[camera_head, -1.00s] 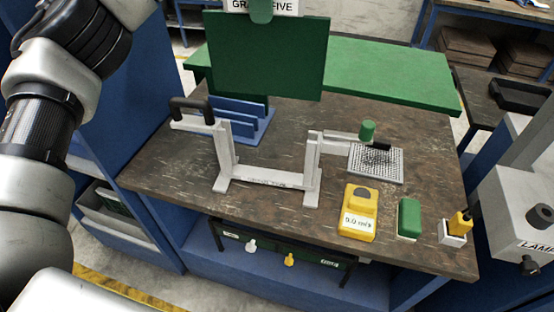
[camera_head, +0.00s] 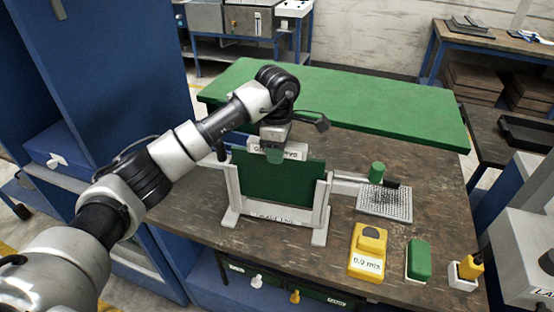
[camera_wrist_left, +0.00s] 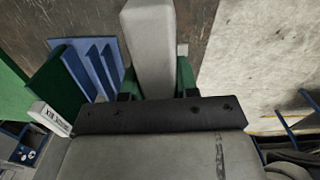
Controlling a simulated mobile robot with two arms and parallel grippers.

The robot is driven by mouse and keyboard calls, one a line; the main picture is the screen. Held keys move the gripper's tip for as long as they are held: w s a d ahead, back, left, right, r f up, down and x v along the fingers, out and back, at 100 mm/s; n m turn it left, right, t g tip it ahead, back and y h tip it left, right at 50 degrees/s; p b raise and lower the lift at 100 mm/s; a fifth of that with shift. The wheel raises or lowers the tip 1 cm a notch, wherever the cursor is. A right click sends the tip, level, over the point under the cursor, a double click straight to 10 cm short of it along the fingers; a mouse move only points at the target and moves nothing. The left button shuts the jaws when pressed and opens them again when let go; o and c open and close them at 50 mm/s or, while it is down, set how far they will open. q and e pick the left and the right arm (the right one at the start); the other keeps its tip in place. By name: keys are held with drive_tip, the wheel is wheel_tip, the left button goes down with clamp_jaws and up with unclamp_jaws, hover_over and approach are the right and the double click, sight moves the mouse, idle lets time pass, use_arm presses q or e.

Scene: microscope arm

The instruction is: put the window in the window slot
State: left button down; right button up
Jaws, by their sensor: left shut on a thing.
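The window is a dark green upright panel (camera_head: 254,181) with a white lettered strip (camera_head: 292,151) along its top. My left gripper (camera_head: 274,150) is shut on its top edge. The window slot is a white frame (camera_head: 322,207) with two uprights and a lettered crossbar. The panel stands between the uprights in the head view, its lower edge close above the crossbar; I cannot tell whether it is fully seated. In the left wrist view, the green fingertips (camera_wrist_left: 158,78) flank a pale block (camera_wrist_left: 150,45). My right gripper is not in view.
A blue slotted rack (camera_wrist_left: 92,65) shows in the left wrist view. Right of the frame are a perforated plate (camera_head: 385,202), a yellow meter (camera_head: 368,251), a green block (camera_head: 419,260) and a yellow tool in a white holder (camera_head: 463,275). A green board (camera_head: 335,100) lies behind.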

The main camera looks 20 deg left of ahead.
sight(277, 174)
use_arm(q)
wheel_tip(277, 174, down, 4)
drive_tip(key=shift+f+p, duration=0.1)
drive_tip(key=shift+p, duration=0.45)
drive_tip(key=shift+f, duration=0.15)
drive_tip(key=c, duration=0.8)
unclamp_jaws()
drive_tip(key=shift+c, duration=0.2)
